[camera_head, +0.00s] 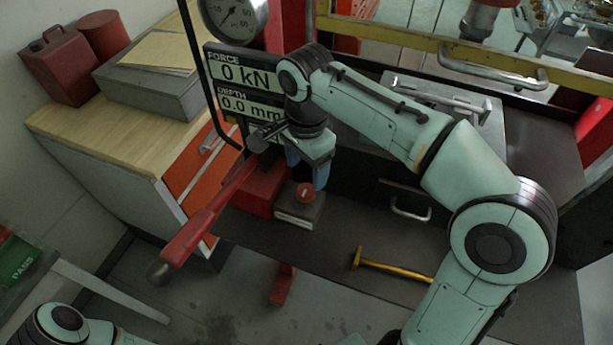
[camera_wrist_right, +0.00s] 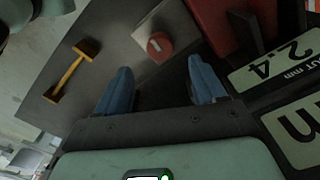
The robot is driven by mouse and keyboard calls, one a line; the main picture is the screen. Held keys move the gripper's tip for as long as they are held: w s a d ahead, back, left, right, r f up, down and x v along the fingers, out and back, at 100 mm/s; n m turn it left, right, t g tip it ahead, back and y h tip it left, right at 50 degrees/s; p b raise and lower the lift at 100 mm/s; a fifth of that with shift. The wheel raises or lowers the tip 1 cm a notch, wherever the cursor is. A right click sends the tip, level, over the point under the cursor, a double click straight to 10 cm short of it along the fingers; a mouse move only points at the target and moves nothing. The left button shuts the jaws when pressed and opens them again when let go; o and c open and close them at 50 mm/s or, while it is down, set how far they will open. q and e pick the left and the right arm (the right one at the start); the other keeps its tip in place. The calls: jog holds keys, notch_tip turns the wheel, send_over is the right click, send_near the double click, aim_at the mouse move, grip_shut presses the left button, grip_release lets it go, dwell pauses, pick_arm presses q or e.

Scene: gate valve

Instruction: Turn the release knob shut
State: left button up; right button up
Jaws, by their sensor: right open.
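The release knob (camera_head: 305,193) is a small round red knob with a pale mark on its face. It sits on a grey block (camera_head: 298,216) beside a red pump body (camera_head: 262,190). In the right wrist view the knob (camera_wrist_right: 159,46) lies beyond the fingertips, roughly centred between them. My right gripper (camera_head: 308,172) is open, with blue fingers hanging just above the knob; I see no contact. The gripper also shows in the wrist view (camera_wrist_right: 160,72), with nothing between its fingers. My left gripper is out of view; only part of that arm shows at bottom left.
A long red lever (camera_head: 210,213) slants from the pump toward lower left. A display (camera_head: 243,88) reads 0 kN and 0.0 mm, below a dial gauge (camera_head: 236,15). A wooden-topped cabinet (camera_head: 120,125) stands left.

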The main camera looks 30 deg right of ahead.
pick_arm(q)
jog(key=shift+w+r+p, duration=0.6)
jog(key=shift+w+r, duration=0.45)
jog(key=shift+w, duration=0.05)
pick_arm(e)
notch_tip(320, 180, up, 6)
jog(key=shift+r, duration=0.25)
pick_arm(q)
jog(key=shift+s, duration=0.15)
